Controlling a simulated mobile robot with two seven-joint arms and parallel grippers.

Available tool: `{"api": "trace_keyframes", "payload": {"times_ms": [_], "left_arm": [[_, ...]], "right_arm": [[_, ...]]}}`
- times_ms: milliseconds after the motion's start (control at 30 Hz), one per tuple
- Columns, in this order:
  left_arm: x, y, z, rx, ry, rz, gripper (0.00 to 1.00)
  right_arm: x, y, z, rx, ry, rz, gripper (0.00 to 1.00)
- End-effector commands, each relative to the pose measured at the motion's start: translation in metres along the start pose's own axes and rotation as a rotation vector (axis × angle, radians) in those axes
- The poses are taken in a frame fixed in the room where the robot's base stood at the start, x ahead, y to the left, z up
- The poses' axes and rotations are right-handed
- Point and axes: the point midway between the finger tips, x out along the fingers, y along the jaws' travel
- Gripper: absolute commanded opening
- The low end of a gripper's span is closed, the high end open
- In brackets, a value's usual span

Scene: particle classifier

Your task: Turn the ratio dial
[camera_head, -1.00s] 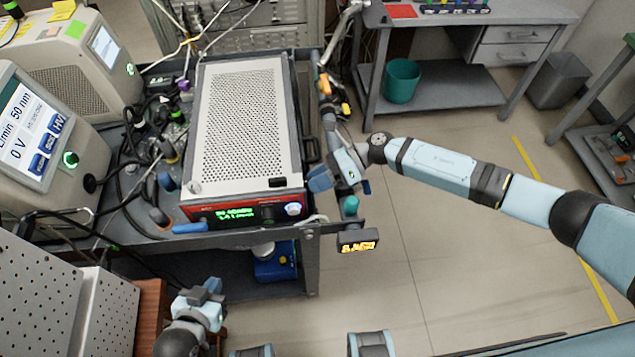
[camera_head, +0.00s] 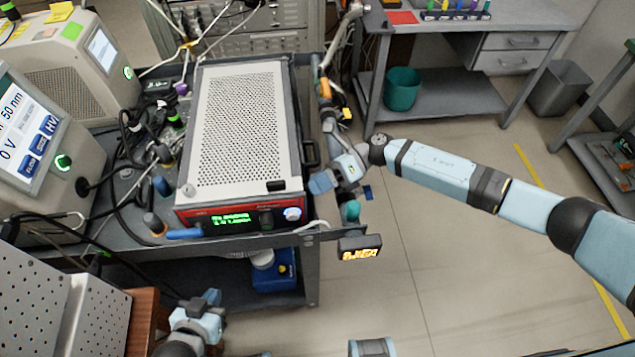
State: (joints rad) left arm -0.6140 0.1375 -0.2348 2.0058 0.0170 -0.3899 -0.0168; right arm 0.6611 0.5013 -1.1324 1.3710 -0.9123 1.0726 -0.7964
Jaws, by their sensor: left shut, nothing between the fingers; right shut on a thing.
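My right gripper (camera_head: 343,185) is at the front right corner of the cart, pointing down among the fittings on its side. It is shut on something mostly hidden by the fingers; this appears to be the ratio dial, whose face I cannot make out. Below it are a teal cylinder (camera_head: 351,211) and a small black display (camera_head: 360,249) with orange characters. My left gripper (camera_head: 205,302) is shut and empty at the bottom, below and in front of the cart, away from the fittings.
A perforated instrument (camera_head: 240,130) with a red front and white knob (camera_head: 292,213) stands on the cart, left of my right gripper. Cables and loose parts crowd the cart's left side. A wooden-topped unit (camera_head: 143,318) is beside my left gripper. The floor (camera_head: 440,265) at right is open.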

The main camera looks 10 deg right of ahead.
Motion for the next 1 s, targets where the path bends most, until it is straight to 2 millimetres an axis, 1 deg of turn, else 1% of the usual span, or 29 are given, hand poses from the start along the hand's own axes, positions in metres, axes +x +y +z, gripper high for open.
{"api": "trace_keyframes", "payload": {"times_ms": [67,100,167,200,467,567,633,767,1000], "left_arm": [[0.000,0.000,0.001,0.000,-0.002,0.000,0.00],[0.000,0.000,0.001,0.000,-0.003,0.000,0.00],[0.001,0.000,0.002,0.000,-0.004,0.000,0.00],[0.001,0.000,0.002,0.000,-0.004,0.000,0.00],[0.001,0.000,0.003,0.000,-0.006,0.000,0.00],[0.002,0.000,0.004,0.000,-0.006,0.000,0.00],[0.003,0.000,0.006,-0.001,-0.007,0.000,0.00],[0.006,0.000,0.010,-0.005,-0.010,0.001,0.00],[0.011,0.000,0.015,-0.015,-0.017,0.002,0.00]], "right_arm": [[-0.001,0.000,0.001,-0.002,-0.002,-0.001,0.06],[-0.001,0.000,0.001,-0.002,-0.002,-0.001,0.31],[-0.001,0.000,0.001,-0.002,-0.002,-0.001,0.45],[-0.001,0.000,0.001,-0.002,-0.002,-0.001,0.54],[-0.001,0.000,0.001,-0.001,-0.001,-0.001,0.55],[-0.005,-0.001,0.000,-0.001,-0.001,-0.001,0.55],[-0.013,-0.001,0.000,-0.001,-0.001,-0.002,0.55],[-0.038,-0.002,-0.001,-0.001,-0.003,-0.004,0.55],[-0.093,-0.002,-0.001,-0.001,-0.002,-0.003,0.55]]}}
